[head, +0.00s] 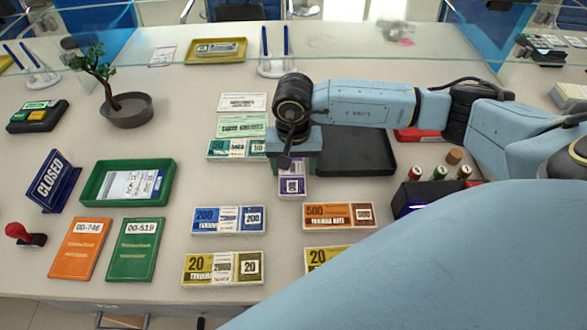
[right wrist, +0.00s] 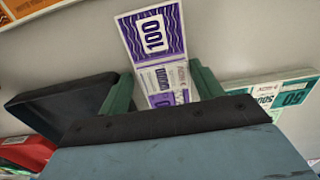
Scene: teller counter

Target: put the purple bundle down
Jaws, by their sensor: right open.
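The purple bundle (head: 292,186), marked 100, lies on the counter just below my right gripper (head: 293,163) in the head view. Its upper part is hidden under the gripper. In the right wrist view the purple bundle (right wrist: 155,38) shows between and beyond the two green fingers of my right gripper (right wrist: 166,84). The fingers are open, one on each side of it. I cannot tell whether either finger touches it. My left gripper is not in view.
A teal bundle (head: 228,149) is close left of the gripper, and a dark tray (head: 357,165) is close right. Blue (head: 228,220) and orange (head: 338,216) bundles lie nearer the front. A green tray (head: 92,194) stands left. Bare counter shows between the green tray and the purple bundle.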

